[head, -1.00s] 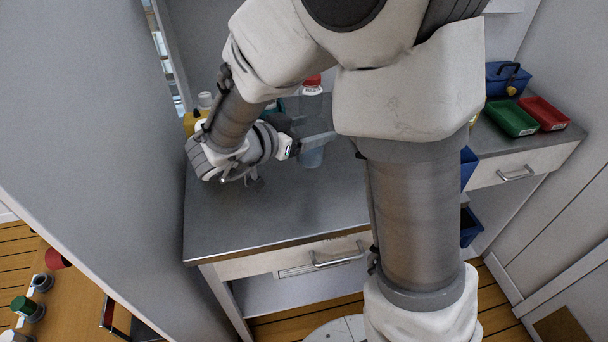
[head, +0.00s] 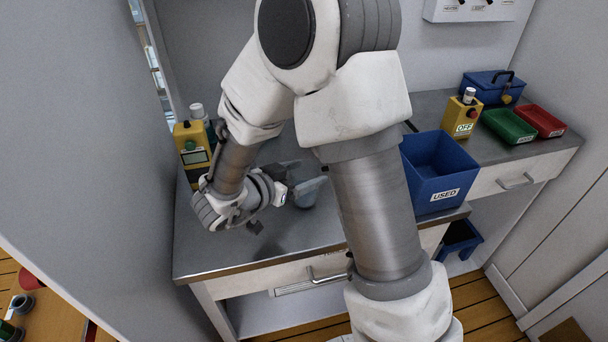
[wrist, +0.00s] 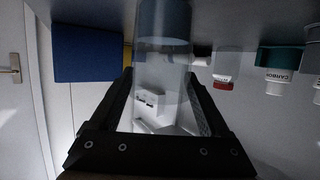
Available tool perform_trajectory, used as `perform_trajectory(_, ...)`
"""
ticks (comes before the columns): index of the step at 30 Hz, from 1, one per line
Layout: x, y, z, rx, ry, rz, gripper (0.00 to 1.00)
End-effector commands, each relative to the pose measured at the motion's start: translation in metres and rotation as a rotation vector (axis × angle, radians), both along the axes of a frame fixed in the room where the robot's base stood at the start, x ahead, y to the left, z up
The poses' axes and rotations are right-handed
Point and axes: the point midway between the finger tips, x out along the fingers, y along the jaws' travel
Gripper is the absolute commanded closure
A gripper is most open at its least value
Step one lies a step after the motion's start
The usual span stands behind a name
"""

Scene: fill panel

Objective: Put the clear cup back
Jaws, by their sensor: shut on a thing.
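The clear cup (wrist: 163,60) stands between the two fingers of my gripper (wrist: 165,85) in the wrist view, which shows the counter upside down at the top. The fingers are shut on the cup's sides. The cup looks see-through, with a bluish zone at its counter end. In the head view the cup (head: 307,194) is a pale blue shape beside my gripper (head: 300,180), low over the grey counter (head: 255,255). My arm hides part of it there. I cannot tell whether it touches the counter.
A blue bin marked USED (head: 436,172) stands to the right. A yellow device (head: 192,155) stands at the left. A yellow OFF box (head: 462,115), a green tray (head: 509,126) and a red tray (head: 541,121) are further right. Bottles (wrist: 282,60) stand near the cup. The counter's front is clear.

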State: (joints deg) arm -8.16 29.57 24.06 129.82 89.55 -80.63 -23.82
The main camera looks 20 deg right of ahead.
Motion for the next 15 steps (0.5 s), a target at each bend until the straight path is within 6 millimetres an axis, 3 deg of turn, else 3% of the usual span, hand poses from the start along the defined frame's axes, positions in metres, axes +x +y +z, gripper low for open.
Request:
perform_trajectory(9,0.0001,0.0001,-0.0032,0.0,-0.001,0.0,0.84)
perform_trajectory(10,0.0001,0.0001,-0.0027,0.001,-0.001,0.0,0.17)
perform_trajectory(13,0.0,-0.0001,-0.0022,0.001,-0.001,0.0,0.0)
perform_trajectory(15,0.0,-0.0001,-0.0022,0.001,-0.001,0.0,0.0)
